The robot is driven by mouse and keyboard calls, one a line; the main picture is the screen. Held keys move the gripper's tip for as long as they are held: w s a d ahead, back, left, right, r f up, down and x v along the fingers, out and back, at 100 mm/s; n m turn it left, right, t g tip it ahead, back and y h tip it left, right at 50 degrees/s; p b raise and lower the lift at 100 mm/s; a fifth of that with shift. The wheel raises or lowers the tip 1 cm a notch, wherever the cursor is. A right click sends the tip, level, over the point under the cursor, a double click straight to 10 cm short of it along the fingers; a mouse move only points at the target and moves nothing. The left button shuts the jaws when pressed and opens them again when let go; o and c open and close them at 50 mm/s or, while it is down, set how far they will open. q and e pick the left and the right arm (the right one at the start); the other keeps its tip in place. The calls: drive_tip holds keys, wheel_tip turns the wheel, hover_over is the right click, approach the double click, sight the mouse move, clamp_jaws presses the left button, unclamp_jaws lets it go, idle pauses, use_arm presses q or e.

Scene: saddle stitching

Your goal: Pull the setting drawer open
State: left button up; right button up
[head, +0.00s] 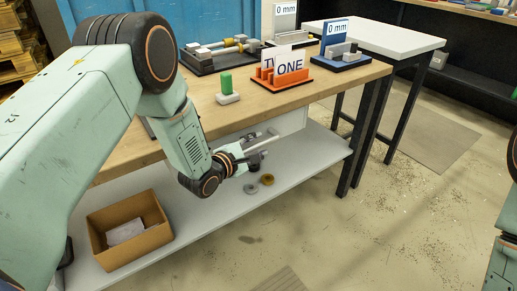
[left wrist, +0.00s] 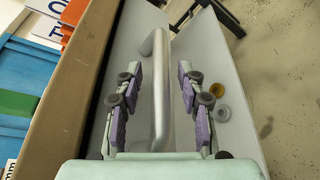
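The setting drawer (head: 292,122) is a pale box front under the wooden workbench top, partly hidden behind my left arm. Its silver bar handle (left wrist: 160,90) runs up the middle of the left wrist view. My left gripper (left wrist: 158,78) is open, with one purple-padded finger on each side of the handle and visible gaps between pads and bar. In the head view the left gripper (head: 262,146) is at the drawer front, below the bench edge. The drawer looks closed, though the arm hides part of it. My right gripper is out of view.
The workbench (head: 330,86) carries an orange card holder (head: 283,77), a green-topped block (head: 227,88) and fixtures. Below, the pale shelf (head: 292,165) holds a cardboard box (head: 128,231) and small rings (head: 266,179). The floor in front is clear.

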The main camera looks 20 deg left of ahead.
use_arm(q)
drive_tip(key=shift+w+d, duration=0.25)
drive_tip(key=shift+w, duration=0.05)
clamp_jaws()
idle(0.6)
